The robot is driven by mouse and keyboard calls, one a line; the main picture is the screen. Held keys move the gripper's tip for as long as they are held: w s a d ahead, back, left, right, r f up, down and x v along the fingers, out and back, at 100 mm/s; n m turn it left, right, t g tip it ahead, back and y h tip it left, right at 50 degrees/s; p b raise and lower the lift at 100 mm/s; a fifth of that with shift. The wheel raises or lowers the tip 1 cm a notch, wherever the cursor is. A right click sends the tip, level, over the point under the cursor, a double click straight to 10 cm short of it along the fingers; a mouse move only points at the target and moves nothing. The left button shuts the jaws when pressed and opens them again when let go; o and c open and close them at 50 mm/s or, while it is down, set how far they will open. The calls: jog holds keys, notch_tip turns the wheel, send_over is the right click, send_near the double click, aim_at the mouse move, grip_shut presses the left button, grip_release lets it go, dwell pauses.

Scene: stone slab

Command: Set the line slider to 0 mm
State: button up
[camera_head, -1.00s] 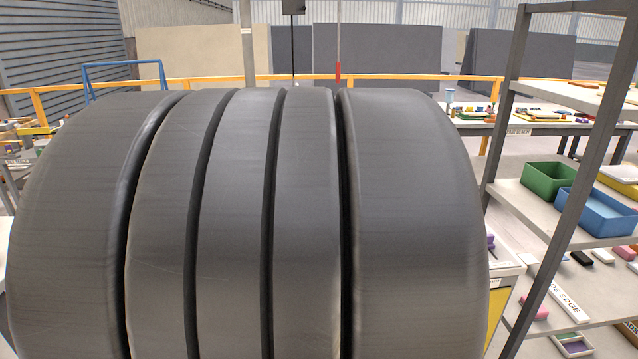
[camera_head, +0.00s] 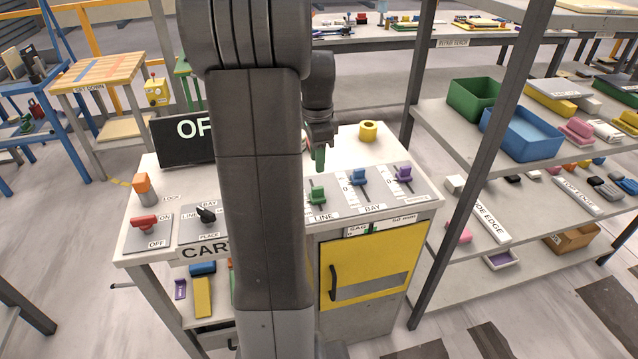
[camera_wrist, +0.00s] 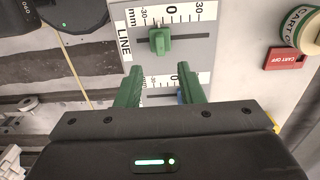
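The line slider (camera_head: 317,195) is a green knob on the sloped panel of the cart, above the LINE label. In the wrist view the green knob (camera_wrist: 160,41) sits in its dark slot, left of the 0 mark on the -30 to 30 mm scale, between -30 and 0. My gripper (camera_head: 319,157) is above the panel, and its green fingers are apart and empty in the wrist view (camera_wrist: 160,88). The fingers appear below the knob there, not around it.
A purple slider (camera_head: 403,175) is to the right. A black selector (camera_head: 206,214), red switch (camera_head: 145,223) and orange knob (camera_head: 142,185) are to the left. A yellow ring (camera_head: 368,131) stands behind the panel. A display (camera_head: 180,141) is partly hidden by my arm. Shelving is at right.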

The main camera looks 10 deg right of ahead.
aim_at(318, 187)
notch_tip(318, 187, down, 9)
jog(key=shift+f, duration=0.1)
dwell(0.3)
grip_shut()
